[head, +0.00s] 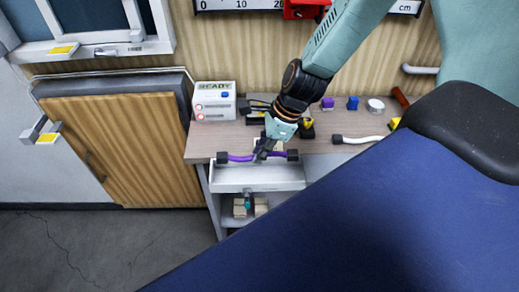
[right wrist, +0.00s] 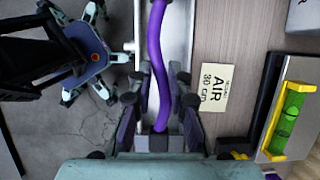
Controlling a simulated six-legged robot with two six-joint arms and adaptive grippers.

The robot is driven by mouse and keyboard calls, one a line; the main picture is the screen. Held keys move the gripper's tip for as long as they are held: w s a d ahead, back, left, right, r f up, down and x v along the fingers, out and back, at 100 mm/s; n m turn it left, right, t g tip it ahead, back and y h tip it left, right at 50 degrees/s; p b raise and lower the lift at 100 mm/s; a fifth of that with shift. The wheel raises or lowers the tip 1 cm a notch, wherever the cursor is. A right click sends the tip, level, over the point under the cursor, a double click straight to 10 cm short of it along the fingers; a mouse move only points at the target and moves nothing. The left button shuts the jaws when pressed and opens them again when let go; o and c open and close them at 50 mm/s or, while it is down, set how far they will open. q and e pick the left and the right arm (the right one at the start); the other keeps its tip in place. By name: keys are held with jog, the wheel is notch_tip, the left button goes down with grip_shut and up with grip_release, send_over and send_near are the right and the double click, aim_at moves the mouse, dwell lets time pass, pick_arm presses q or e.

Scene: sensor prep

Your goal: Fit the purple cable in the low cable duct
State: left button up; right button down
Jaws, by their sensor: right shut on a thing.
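The purple cable (head: 238,158) has black end plugs and lies across the front edge of the workbench in the head view. My right gripper (head: 262,153) is shut on it near its middle. In the right wrist view the purple cable (right wrist: 155,50) runs, slightly curved, between the fingers of my right gripper (right wrist: 158,110). The low cable duct (head: 258,178) appears as a pale grey trough at the bench front, just below the cable. Its pale strip (right wrist: 180,30) shows beneath the cable in the wrist view. I cannot tell whether the cable touches it. My left gripper is not in view.
A white READY box (head: 213,101) stands at the bench's left. A white cable (head: 362,139) and small blocks lie to the right. An AIR card (right wrist: 215,87) and a green level (right wrist: 288,115) lie beside the gripper. Wooden blocks (head: 240,208) sit on the lower shelf.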

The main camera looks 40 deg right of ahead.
jog(key=d+f+b, duration=0.2)
jog(key=f, duration=0.1)
jog(key=shift+a+f+b, duration=0.5)
jog(key=shift+a+b, duration=0.1)
jog(key=shift+b, duration=0.35)
jog(key=shift+a+f+b, duration=0.15)
jog(key=shift+f+b, duration=0.15)
jog(key=f+b, duration=0.1)
jog(key=d+f+b, duration=0.1)
jog(key=shift+f, duration=0.55)
jog(key=shift+a+f+b, duration=0.1)
jog(key=shift+f+b, duration=0.05)
jog(key=shift+b, duration=0.2)
jog(key=shift+a, duration=0.3)
jog(key=shift+d, duration=0.35)
jog(key=shift+a, duration=0.4)
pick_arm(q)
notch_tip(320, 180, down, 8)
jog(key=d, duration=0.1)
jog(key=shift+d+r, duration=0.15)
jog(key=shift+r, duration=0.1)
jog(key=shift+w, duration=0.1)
pick_arm(e)
jog(key=shift+d, duration=0.15)
